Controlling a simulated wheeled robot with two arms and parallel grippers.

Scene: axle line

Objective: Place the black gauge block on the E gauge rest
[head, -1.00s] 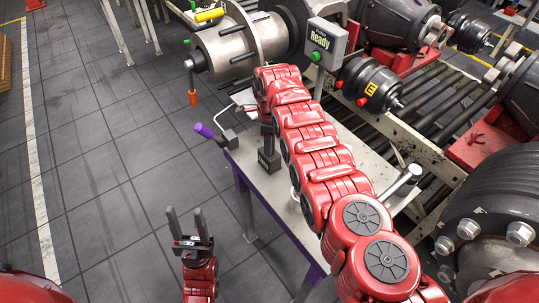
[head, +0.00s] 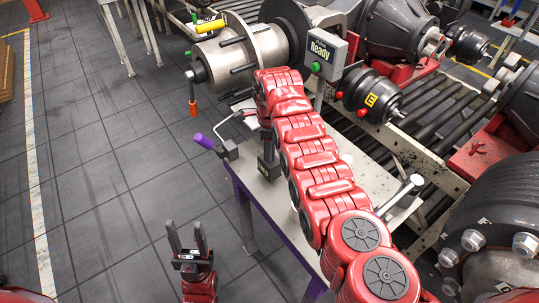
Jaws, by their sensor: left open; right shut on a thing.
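My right gripper (head: 266,146) points down over the metal table (head: 240,179), largely covered by its own red arm. It is shut on a dark block with a small label, which looks like the black gauge block (head: 268,167). Whether the block touches the table surface I cannot tell. A yellow E label is on a black hub (head: 371,97) on the rollers behind the table. I cannot make out the E gauge rest itself; the arm hides part of the tabletop. My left gripper (head: 187,238) is open and empty above the floor, left of the table.
A purple-handled clamp (head: 205,142) sits at the table's left edge. A large steel drum (head: 225,60) stands beyond the table. The floor at left is clear.

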